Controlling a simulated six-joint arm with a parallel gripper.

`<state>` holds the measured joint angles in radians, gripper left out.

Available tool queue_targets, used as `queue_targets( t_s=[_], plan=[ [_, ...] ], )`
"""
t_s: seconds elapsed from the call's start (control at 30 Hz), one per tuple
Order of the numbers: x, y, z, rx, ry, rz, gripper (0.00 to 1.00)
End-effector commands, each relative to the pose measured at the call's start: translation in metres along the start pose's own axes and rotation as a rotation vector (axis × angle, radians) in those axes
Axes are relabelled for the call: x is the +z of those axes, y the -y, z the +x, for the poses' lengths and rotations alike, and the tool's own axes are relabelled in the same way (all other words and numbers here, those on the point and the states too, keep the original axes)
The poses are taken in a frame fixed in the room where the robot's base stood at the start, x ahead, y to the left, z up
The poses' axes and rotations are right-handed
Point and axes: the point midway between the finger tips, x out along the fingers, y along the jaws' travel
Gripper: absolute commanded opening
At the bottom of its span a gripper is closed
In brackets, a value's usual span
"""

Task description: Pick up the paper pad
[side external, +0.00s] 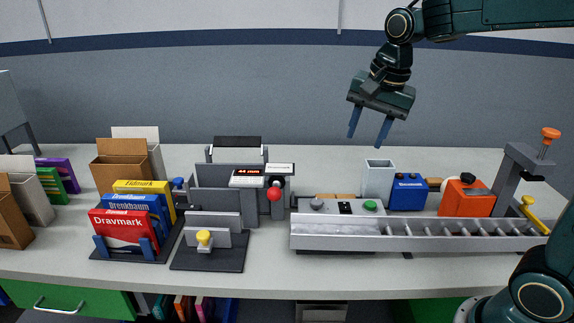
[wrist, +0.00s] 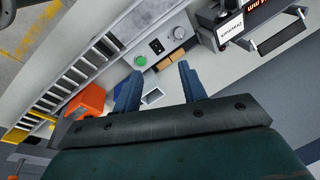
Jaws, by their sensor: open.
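My gripper (side external: 368,141) is open and empty, high above the back of the bench on the right of centre. In the wrist view its two blue fingers (wrist: 160,71) are apart with nothing between them. No thing is clearly recognisable as the paper pad. Upright printed packs stand in a dark rack at the left: a red one (side external: 122,231), a blue one (side external: 150,204) and a yellow one (side external: 143,186). I cannot tell whether one of them is the pad. They are far to the left of my gripper and below it.
A grey channel with dividers (side external: 420,243) runs along the front right. Behind it stand a grey open bin (side external: 377,180), a blue box (side external: 408,195) and an orange box (side external: 466,199). A device with a red knob (side external: 274,194) stands mid-bench. Brown cartons (side external: 120,172) stand left.

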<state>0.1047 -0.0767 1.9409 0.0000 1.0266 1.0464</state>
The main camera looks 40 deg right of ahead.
Motion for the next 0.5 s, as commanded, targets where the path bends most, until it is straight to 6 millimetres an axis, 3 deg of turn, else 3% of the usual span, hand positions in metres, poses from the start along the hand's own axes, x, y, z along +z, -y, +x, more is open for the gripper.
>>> queue_targets(
  t_s=[0.5],
  plan=[
    [-0.071,0.064,0.081,0.145,0.021,0.668,0.42]
  ],
)
